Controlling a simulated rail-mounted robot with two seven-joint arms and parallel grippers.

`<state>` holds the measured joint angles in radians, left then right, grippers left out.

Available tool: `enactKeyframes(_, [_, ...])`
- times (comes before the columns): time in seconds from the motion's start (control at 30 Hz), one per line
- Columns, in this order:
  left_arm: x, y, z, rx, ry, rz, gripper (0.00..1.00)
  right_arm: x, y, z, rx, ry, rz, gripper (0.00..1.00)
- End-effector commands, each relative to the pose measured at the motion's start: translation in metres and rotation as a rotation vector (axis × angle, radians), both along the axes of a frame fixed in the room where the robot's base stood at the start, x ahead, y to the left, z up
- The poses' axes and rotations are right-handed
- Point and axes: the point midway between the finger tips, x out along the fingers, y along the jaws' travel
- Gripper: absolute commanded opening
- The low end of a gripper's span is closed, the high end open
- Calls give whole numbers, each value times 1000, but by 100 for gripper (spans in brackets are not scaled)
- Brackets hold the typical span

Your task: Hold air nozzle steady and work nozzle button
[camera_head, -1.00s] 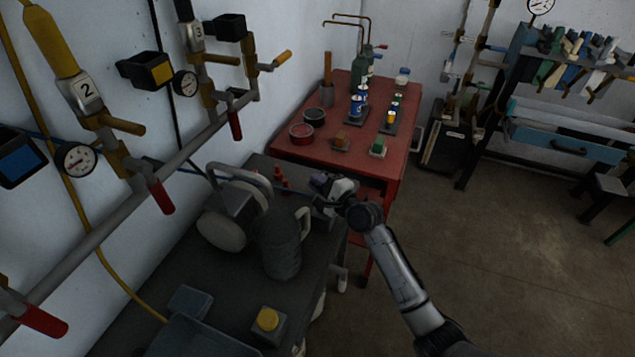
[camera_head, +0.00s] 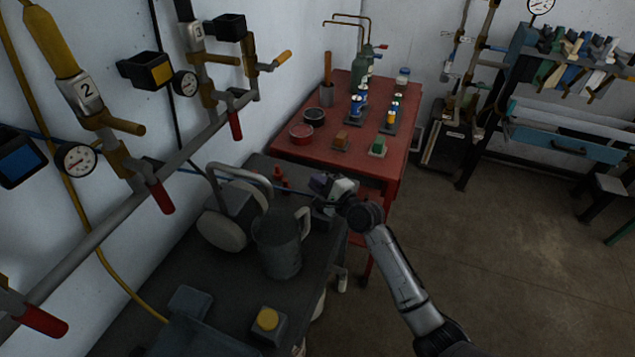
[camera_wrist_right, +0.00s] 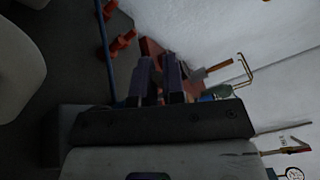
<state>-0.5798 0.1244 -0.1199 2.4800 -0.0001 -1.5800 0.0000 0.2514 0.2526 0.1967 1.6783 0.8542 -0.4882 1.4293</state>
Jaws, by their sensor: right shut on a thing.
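My right gripper (camera_head: 322,186) is over the far right end of the dark bench, its dark purple fingers pointing toward the wall. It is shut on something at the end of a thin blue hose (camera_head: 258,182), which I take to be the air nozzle. The nozzle's body and button are mostly hidden by the fingers. In the right wrist view the two fingers (camera_wrist_right: 158,82) stand close together, and the blue hose (camera_wrist_right: 105,48) runs down beside them. My left gripper is not in view.
A grey jug (camera_head: 280,250) and a round grey device with a handle (camera_head: 225,225) stand left of my gripper. A small red fitting (camera_head: 280,180) is close by. Behind is a red table (camera_head: 370,170) holding bottles and tins.

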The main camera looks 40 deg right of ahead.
Motion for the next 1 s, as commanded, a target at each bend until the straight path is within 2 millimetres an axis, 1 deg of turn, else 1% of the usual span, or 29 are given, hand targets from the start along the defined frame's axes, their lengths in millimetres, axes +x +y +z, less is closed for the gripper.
enactKeyframes(0.03, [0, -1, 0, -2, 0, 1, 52, 0, 0, 0, 0, 1, 0, 0])
enactKeyframes(0.07, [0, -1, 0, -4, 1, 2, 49, 0, 0, 0, 0, 1, 0, 0])
enactKeyframes(0.57, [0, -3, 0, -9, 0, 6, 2, 0, 0, 0, 0, 1, 0, 0])
enactKeyframes(0.6, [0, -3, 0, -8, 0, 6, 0, 0, 0, 0, 0, 1, 0, 0])
enactKeyframes(1.0, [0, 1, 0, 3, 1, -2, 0, 0, 0, 0, 0, 1, 0, 0])
